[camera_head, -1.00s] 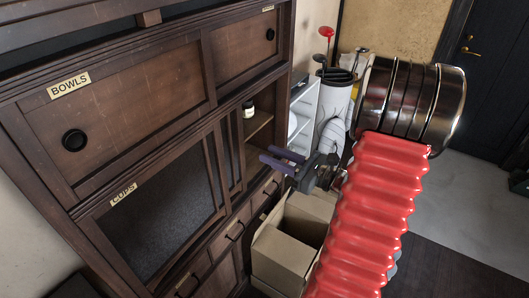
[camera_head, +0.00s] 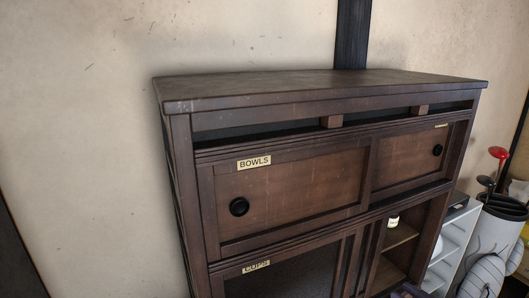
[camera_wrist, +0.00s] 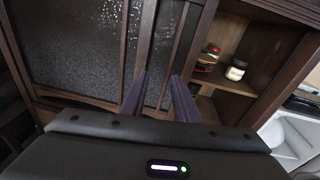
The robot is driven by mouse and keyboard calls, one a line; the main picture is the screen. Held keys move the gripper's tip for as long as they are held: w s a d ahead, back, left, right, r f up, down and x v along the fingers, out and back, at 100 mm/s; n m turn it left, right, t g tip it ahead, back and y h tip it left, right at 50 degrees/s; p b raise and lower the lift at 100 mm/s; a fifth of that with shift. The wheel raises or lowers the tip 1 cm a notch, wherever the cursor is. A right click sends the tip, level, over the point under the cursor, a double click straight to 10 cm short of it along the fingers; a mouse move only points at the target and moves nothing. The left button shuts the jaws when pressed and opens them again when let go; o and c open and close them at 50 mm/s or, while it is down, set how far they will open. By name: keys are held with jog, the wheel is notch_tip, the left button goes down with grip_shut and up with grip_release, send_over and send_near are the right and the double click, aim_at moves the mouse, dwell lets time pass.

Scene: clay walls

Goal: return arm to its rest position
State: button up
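My gripper (camera_wrist: 159,75) shows in the wrist view as two dark purple fingers standing apart, with nothing between them. It points toward the dark wooden cabinet (camera_wrist: 111,60), in front of the strip between the textured glass door (camera_wrist: 75,35) and an open shelf (camera_wrist: 225,75). I cannot tell how far it is from the cabinet. In the head view only a small purple bit at the bottom edge may be the gripper; most of the arm is out of that view.
The cabinet has a sliding panel labelled BOWLS (camera_head: 290,198). Jars (camera_wrist: 236,70) stand on its open shelf. A white shelf unit (camera_head: 452,245) and a bag with red-topped clubs (camera_head: 500,228) stand right of the cabinet. The wall (camera_head: 80,150) on the left is bare.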

jog(key=s+a+f+n+g+h, duration=0.1)
jog(key=s+a+f+n+g, duration=0.1)
jog(key=s+a+n+g, duration=0.6)
jog(key=s+a+f+n+g+h, duration=0.1)
jog(key=s+a+f+n+g, duration=0.1)
jog(key=s+a+n+g, duration=0.65)
jog(key=w+a+r+n+t+h, duration=0.2)
jog(key=a+r+n+t, duration=0.1)
jog(key=r+n, duration=0.4)
jog(key=w+a+r+n+t+h, duration=0.2)
jog(key=a+r+n+t, duration=0.1)
jog(key=a+r+n, duration=0.2)
notch_tip(320, 180, up, 2)
jog(key=shift+r+n+t+h, duration=0.1)
jog(key=shift+n+t+h, duration=0.3)
jog(key=shift+n, duration=0.55)
